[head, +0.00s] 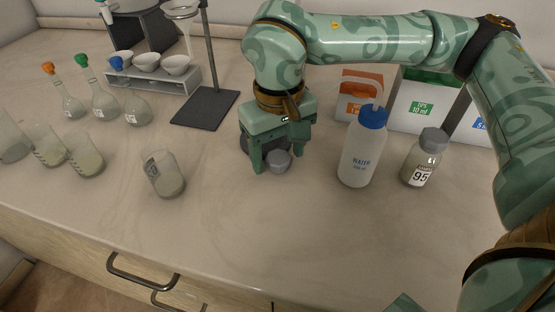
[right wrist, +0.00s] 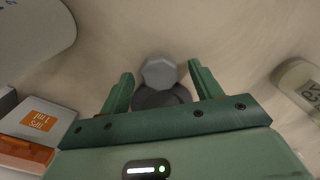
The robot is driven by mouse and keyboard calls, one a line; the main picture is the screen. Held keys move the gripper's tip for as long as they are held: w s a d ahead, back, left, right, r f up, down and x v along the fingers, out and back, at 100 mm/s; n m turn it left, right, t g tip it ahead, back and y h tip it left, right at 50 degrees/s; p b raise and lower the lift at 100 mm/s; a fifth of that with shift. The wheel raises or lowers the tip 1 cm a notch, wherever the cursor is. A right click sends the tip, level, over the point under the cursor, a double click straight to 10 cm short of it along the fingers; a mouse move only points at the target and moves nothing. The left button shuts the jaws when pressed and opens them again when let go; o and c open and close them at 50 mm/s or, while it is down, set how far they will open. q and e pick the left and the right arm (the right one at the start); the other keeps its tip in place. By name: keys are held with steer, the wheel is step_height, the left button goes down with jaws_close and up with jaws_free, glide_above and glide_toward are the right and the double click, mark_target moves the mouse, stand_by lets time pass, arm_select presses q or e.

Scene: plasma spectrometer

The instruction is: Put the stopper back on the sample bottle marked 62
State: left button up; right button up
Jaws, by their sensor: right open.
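The grey stopper (head: 278,161) stands on the bench; its faceted top (right wrist: 160,71) shows in the right wrist view. My right gripper (head: 272,166) is open and points down, with its fingers on either side of the stopper; the right wrist view shows gaps between the fingers (right wrist: 160,80) and it. An unstoppered sample bottle (head: 168,176) stands upright left of the gripper in the head view. It also shows at the right edge of the right wrist view (right wrist: 296,84), where its label appears upside down as 62. My left gripper is not in view.
A dark round thing (right wrist: 160,97) lies beside the stopper. Right of the gripper stand a blue-capped wash bottle (head: 361,155) and a stoppered bottle marked 95 (head: 418,172). A stand base (head: 205,108) is behind. Flasks and beakers (head: 86,160) fill the left. The front bench is clear.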

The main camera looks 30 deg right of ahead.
mark_target(278, 157)
steer(key=c, duration=1.1)
steer(key=shift+r+p, duration=0.4)
steer(key=shift+r, duration=0.2)
step_height(278, 157, up, 2)
steer(key=shift+r+p, duration=0.25)
steer(key=shift+p, duration=0.55)
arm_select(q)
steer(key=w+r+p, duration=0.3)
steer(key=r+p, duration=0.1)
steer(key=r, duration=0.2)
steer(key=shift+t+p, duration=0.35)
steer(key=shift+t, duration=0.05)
arm_select(e)
steer(key=s+a+r, duration=0.2)
steer(key=a+r, duration=0.1)
steer(key=a, duration=0.1)
steer(key=s+a+r, duration=0.2)
steer(key=a+r, duration=0.1)
steer(key=a, duration=0.1)
steer(key=s+a+r, duration=0.2)
steer(key=a+r, duration=0.1)
steer(key=a, duration=0.1)
steer(key=shift+a+r, duration=0.15)
steer(key=shift+a, duration=0.2)
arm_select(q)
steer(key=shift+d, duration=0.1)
